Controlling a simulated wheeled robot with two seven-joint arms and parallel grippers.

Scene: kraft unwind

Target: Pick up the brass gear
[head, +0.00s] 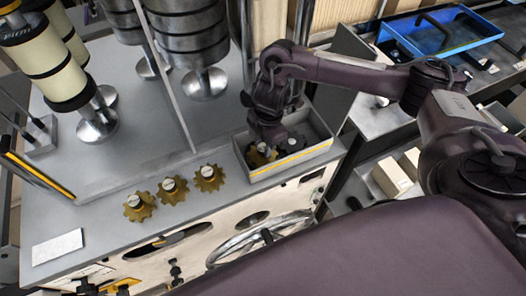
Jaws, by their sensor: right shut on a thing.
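Three brass gears lie in a slanting row on the grey machine top: one at the left (139,207), one in the middle (172,190) and one at the right (209,178). Each has a pale hub on top. Another brass gear (257,157) is in the grey tray (292,165) at the right end of the top. My right gripper (266,142) reaches down into the tray and is shut on this gear, hiding part of it. Whether the gear touches the tray floor I cannot tell. My left gripper does not show.
A dark gear (294,142) sits in the tray to the right of the held gear. A white card (57,247) lies at the left front of the top. Metal rolls (188,40) stand behind. A blue bin (440,35) is at the back right.

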